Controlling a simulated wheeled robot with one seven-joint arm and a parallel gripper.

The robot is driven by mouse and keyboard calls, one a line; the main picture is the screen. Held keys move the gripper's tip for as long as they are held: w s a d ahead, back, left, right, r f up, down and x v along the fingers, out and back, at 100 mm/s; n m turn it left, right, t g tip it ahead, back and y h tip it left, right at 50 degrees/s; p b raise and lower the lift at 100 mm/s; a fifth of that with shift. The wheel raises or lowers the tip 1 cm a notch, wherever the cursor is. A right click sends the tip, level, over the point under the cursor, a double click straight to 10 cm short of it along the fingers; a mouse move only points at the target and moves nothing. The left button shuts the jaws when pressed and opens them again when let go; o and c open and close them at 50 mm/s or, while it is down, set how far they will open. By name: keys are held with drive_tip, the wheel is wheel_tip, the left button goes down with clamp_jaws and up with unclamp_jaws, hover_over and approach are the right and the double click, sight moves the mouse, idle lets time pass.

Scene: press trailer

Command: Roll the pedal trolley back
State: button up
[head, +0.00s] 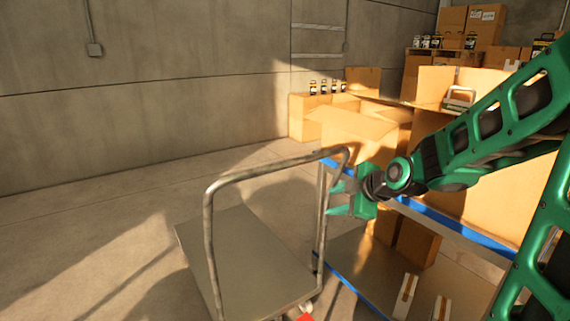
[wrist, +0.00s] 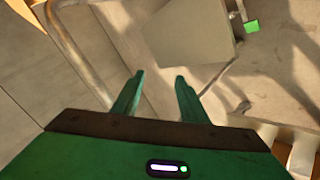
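The pedal trolley has a flat grey deck (head: 240,262) and an upright bent metal handle (head: 209,235), and it stands on the concrete floor. In the wrist view the deck (wrist: 185,32) shows at the top and the handle tube (wrist: 75,50) at the upper left. A small red part (head: 305,317) shows at the deck's near end in the head view. A green pedal-like pad (wrist: 252,26) shows beside the deck in the wrist view. My gripper (head: 330,199) is open and empty close to the right upright of the handle. Its two fingers (wrist: 160,76) are apart, with no handle between them.
A blue-edged shelf rack (head: 465,237) with cardboard boxes stands close on the right, beside my arm. More boxes (head: 360,130) are stacked behind it. A concrete wall (head: 150,95) closes the back. The floor (head: 80,235) to the left of the trolley is clear.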

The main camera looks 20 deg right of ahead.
sight(296, 163)
drive_tip(key=w+a+r+n+t, duration=0.1)
drive_tip(key=w+a+r+n, duration=0.1)
drive_tip(key=w, duration=0.1)
drive_tip(key=w+a+r+n+t+y, duration=0.1)
drive_tip(key=w+r+n+t, duration=0.1)
drive_tip(key=w, duration=0.1)
drive_tip(key=w+a+r+n+t+y, duration=0.1)
drive_tip(key=w+a+r+n+t, duration=0.1)
drive_tip(key=w+n, duration=0.1)
drive_tip(key=shift+w+a+r, duration=0.15)
drive_tip(key=shift+w+a, duration=0.15)
drive_tip(key=shift+w, duration=0.2)
drive_tip(key=shift+w+a, duration=0.1)
drive_tip(key=shift+w, duration=0.15)
drive_tip(key=x, duration=1)
drive_tip(key=shift+w+r, duration=0.1)
drive_tip(key=shift+w, duration=0.05)
clamp_jaws()
